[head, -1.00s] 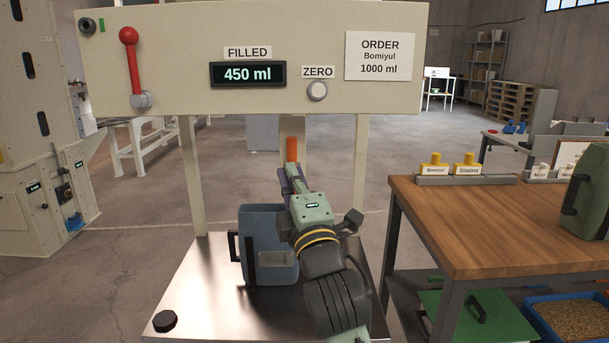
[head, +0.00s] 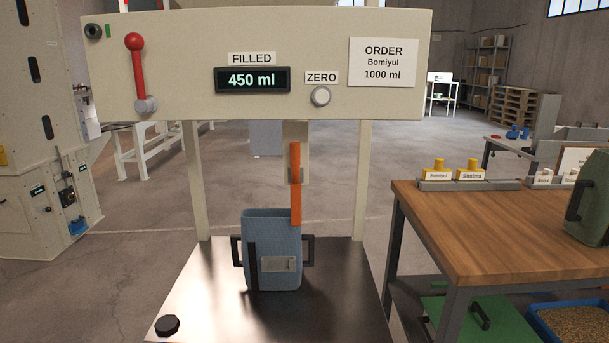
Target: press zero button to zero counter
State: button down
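The white round zero button (head: 320,96) sits on the cream panel (head: 200,105), under a label reading ZERO (head: 321,77). The counter display (head: 252,80), labelled FILLED, reads 450 ml in green digits. A blue container (head: 258,235) with dark side handles stands upright on the dark metal platform (head: 330,275) below the panel. My gripper is not in view, so I cannot see whether it is open or shut. Nothing is in front of the button.
A red lever (head: 136,72) is on the panel's left. An order card (head: 382,62) reads Bomiyul 1000 ml. A wooden table (head: 480,225) with yellow-topped labelled blocks stands to the right.

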aim_at(322, 96)
jog(key=k+j, duration=0.25)
jog(key=k, duration=0.2)
jog(key=k+j, duration=0.2)
jog(key=k, duration=0.3)
